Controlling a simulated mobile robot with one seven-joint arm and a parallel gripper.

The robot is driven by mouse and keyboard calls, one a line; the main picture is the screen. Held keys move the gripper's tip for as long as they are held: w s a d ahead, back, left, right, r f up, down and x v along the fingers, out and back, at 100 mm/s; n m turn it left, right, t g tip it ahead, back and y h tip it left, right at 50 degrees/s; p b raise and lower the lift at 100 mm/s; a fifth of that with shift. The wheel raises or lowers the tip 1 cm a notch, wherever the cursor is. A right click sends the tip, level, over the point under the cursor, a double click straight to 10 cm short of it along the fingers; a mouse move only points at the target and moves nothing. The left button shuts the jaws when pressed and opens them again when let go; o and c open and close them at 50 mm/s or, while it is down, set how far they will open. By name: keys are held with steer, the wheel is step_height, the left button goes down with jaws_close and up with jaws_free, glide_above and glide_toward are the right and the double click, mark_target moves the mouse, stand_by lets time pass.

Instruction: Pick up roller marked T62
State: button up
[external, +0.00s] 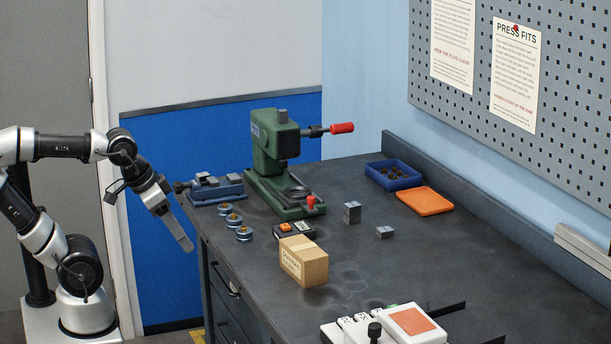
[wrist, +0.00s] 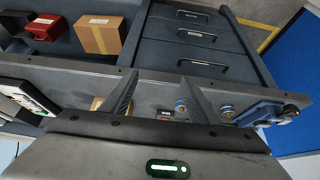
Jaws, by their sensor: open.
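No T62 mark is legible on any. Rollers also show in the wrist view, one (wrist: 182,108) by the right finger and one (wrist: 226,112) farther right. My gripper (external: 186,244) is off the bench's left side, apart from the rollers, fingers pointing down. In the wrist view my gripper (wrist: 158,77) is open and empty.
A green press (external: 268,150) with a red-tipped lever and a blue vise (external: 216,190) stand behind the rollers. A blue bin (external: 393,181) and orange tray (external: 424,201) lie farther back.

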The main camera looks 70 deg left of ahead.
steer(key=w+a+r+m+g+p, duration=0.1)
steer(key=w+a+r+g+p, duration=0.15)
steer(key=w+r+p, duration=0.65)
step_height(320, 180, up, 2)
steer(key=m+g+p, duration=0.2)
steer(key=g+p, duration=0.1)
steer(key=p, duration=0.8)
glide_above(244, 227)
step_height(244, 227, down, 17)
steer(key=b, duration=0.2)
steer(key=shift+r+b, duration=0.2)
steer(key=shift+b, duration=0.1)
steer(key=shift+c, duration=0.5)
steer(key=c, duration=1.1)
